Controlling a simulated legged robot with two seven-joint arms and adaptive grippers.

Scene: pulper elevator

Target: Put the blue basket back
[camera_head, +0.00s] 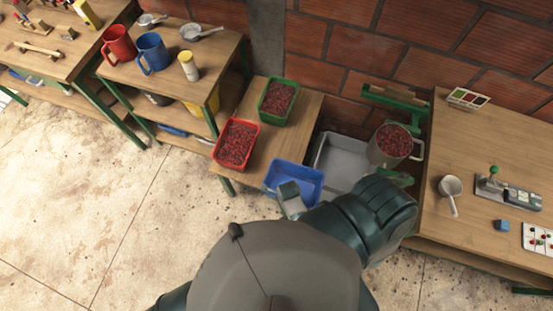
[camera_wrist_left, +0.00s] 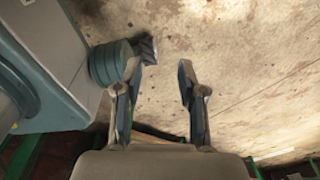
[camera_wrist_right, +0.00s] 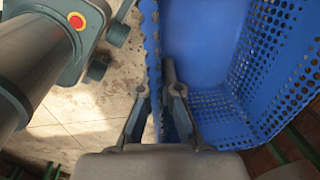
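The blue basket (camera_head: 312,187) is at the near end of the small wooden table, left of the grey tub, and looks empty. In the right wrist view its perforated blue wall (camera_wrist_right: 265,75) fills much of the picture. My right gripper (camera_wrist_right: 156,92) has one finger on each side of the basket's near wall and looks shut on it. In the head view this gripper (camera_head: 289,192) covers the basket's near left side. Whether the basket rests on anything is hidden. My left gripper (camera_wrist_left: 160,68) is open and empty above bare floor, outside the head view.
A red crate (camera_head: 236,145) and a green crate (camera_head: 278,103), both full of red berries, stand on the small table (camera_head: 303,115). A grey tub (camera_head: 343,160) and a metal pot of berries (camera_head: 387,148) are to the right. The floor at left is clear.

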